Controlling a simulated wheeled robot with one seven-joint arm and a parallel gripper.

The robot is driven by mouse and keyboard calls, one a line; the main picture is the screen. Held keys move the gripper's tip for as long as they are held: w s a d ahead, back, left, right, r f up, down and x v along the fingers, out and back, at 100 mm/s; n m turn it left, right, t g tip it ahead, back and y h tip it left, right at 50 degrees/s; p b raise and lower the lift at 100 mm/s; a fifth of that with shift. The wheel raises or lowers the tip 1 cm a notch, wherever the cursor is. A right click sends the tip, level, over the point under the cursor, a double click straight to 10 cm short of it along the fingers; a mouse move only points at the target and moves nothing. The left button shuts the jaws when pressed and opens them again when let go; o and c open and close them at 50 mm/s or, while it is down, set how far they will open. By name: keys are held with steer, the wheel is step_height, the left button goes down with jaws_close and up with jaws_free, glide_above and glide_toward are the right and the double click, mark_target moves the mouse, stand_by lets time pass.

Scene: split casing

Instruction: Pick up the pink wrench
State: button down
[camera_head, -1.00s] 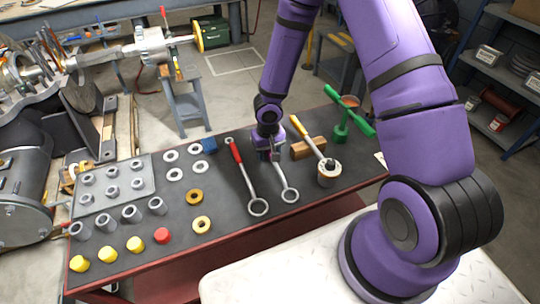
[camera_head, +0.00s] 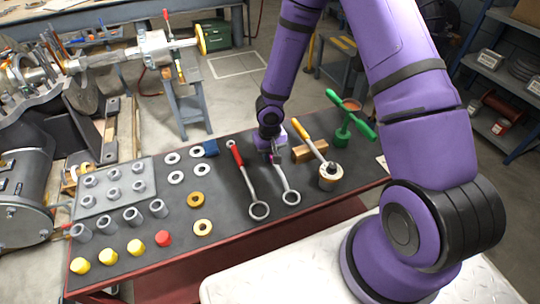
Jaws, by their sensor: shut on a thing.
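The wrench with a pinkish handle end (camera_head: 281,179) lies on the dark bench mat, its grey shaft and ring end pointing toward the front. My gripper (camera_head: 271,156) is over its far handle end and shut on it. The fingers and my wrist hide most of the handle. The ring end is low over or on the mat; I cannot tell whether it touches. A similar wrench with a red handle (camera_head: 247,178) lies just to the left, apart from my gripper.
The front right mat is clear.

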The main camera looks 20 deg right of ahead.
steer(key=shift+r, duration=1.6)
steer(key=a, duration=0.9)
steer(key=a+r, duration=0.1)
steer(key=a, duration=0.4)
steer(key=shift+w, duration=0.2)
steer(key=shift+a+r, duration=0.1)
steer(key=shift+a, duration=0.9)
steer(key=c, duration=1.7)
jaws_free()
steer(key=shift+c, duration=0.2)
jaws_close()
